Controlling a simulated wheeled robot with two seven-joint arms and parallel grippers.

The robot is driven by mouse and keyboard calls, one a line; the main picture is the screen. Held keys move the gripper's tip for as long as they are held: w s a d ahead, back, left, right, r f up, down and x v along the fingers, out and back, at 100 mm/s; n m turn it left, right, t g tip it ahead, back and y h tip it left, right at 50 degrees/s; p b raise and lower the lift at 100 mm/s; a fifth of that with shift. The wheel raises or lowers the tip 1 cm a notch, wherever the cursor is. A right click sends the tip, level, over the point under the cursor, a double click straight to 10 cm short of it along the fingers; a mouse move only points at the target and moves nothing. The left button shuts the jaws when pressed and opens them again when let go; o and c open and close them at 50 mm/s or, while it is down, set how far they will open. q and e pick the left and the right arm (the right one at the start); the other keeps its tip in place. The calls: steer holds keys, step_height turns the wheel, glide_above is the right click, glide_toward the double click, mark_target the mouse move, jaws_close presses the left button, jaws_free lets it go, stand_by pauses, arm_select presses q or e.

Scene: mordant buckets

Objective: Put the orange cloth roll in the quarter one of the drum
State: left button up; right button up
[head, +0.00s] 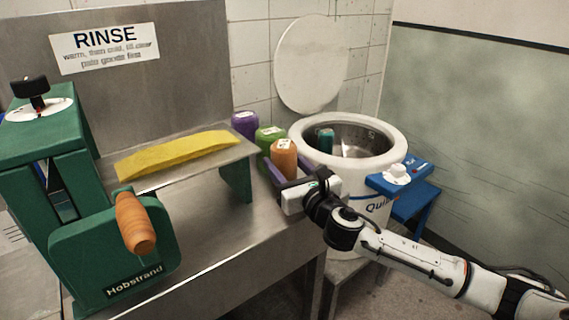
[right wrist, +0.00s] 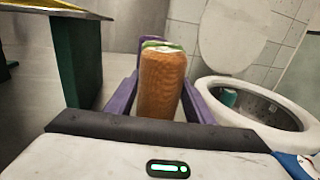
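The orange cloth roll (head: 284,160) stands upright at the right end of the steel bench, with a white label on top. My right gripper (head: 290,180) is around it at low height. In the right wrist view the orange roll (right wrist: 162,85) is between the two purple fingers, which look spread with narrow gaps beside it; contact is unclear. The white drum (head: 385,150) stands open to the right; its rim also shows in the right wrist view (right wrist: 225,112). A teal roll (head: 326,140) is inside the drum. I cannot tell the quarters apart. My left gripper is not in view.
A green roll (head: 268,136) and a purple roll (head: 245,124) stand behind the orange one. A yellow cloth (head: 178,153) lies on a raised metal shelf to the left, near a green wringer (head: 100,245). A blue stand (head: 412,200) is beside the drum.

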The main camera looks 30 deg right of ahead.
steer(key=o, duration=0.3)
steer(key=shift+o, duration=0.2)
